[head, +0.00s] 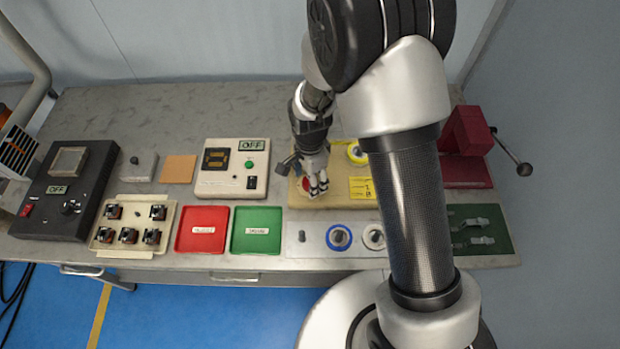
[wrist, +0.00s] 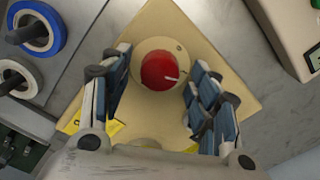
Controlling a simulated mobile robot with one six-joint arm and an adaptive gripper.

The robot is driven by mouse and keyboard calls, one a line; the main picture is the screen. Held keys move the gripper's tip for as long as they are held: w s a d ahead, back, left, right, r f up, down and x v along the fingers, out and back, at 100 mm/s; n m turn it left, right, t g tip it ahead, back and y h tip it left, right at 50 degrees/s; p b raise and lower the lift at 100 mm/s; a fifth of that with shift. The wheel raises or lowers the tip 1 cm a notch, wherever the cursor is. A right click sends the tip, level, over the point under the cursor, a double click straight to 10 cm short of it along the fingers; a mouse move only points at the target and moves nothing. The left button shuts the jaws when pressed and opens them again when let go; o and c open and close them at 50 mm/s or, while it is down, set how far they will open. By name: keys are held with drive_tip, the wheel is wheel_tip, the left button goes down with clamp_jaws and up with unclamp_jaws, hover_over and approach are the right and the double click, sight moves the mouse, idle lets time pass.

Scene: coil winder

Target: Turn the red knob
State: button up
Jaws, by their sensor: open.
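The red knob (wrist: 162,70) sits on a round cream disc on a yellow-tan board (wrist: 160,22), with a pale mark on its right side in the wrist view. In the head view the knob (head: 306,185) is partly hidden behind my gripper (head: 317,188). My gripper (wrist: 158,92) is open above the board. In the wrist view its two fingers stand on either side of the knob, with a visible gap on both sides. I cannot tell how far the fingertips are above the board.
Left of the board are a white control box (head: 233,168), a green tray (head: 256,231) and a red tray (head: 202,229). In front is a grey plate with a blue ring (head: 339,238). A yellow ring (head: 357,152) is behind right, and a red vise (head: 467,140) further right.

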drive_tip(key=shift+c, duration=0.5)
drive_tip(key=c, duration=1)
drive_tip(key=shift+n, duration=0.4)
drive_tip(key=n, duration=0.5)
drive_tip(key=shift+p, duration=0.3)
drive_tip(key=n, duration=0.6)
drive_tip(key=o, duration=1.1)
